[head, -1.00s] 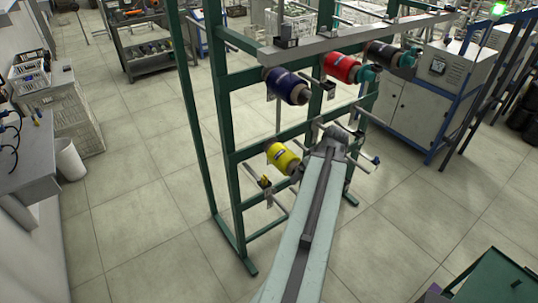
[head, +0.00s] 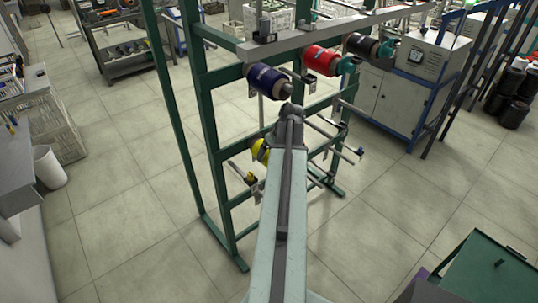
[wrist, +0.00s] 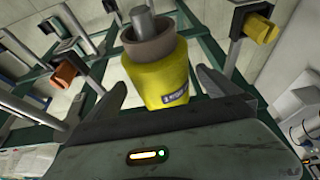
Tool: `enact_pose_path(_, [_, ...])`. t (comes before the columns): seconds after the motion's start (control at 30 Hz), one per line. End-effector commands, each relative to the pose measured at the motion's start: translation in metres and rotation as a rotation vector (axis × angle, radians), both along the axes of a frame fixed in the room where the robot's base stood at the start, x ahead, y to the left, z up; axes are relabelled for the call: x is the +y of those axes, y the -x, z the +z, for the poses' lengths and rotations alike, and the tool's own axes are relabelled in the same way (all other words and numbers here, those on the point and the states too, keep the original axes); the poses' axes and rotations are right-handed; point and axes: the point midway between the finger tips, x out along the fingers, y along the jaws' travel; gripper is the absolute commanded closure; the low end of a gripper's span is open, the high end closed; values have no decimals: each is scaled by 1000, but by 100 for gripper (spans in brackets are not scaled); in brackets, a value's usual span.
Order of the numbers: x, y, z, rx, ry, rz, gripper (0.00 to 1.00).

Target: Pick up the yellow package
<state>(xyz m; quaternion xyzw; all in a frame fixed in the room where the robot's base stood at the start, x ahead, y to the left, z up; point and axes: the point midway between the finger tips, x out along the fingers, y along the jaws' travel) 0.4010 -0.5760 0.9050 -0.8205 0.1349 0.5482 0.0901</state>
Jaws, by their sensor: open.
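The yellow package (head: 259,151) is a yarn bobbin on the lower part of the green rack in the head view, mostly hidden behind my arm. In the wrist view the yellow package (wrist: 160,80) fills the middle, with a dark label, a brown core end and a grey peg end at its top. My gripper (wrist: 158,79) is open, one finger to the left of the package and one to the right. No contact shows, and I cannot tell how deep the package sits between the fingers. My gripper's fingers are hidden in the head view.
The green rack (head: 213,135) holds blue (head: 268,80), red (head: 320,60) and black (head: 368,45) bobbins above. Bare pegs (head: 330,137) stick out to the right of my arm. In the wrist view, a yellow block (wrist: 262,29) and an orange block (wrist: 66,75) flank the package. Floor is clear in front.

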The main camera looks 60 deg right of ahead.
Motion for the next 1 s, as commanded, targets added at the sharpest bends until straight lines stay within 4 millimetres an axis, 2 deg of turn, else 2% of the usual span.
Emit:
enact_pose_path(0.1, [-4, -10, -25, 0, 0, 1, 0])
enact_pose_path(0.23, [-7, -19, -47, 0, 0, 1, 0])
enact_pose_path(0.5, [-7, -22, -46, 0, 0, 1, 0])
enact_pose_path(0.57, [-7, -22, -46, 0, 0, 1, 14])
enact_pose_path(0.77, [-7, -22, -46, 0, -1, 1, 70])
enact_pose_path(1.0, [-7, -22, -46, -1, 0, 2, 71])
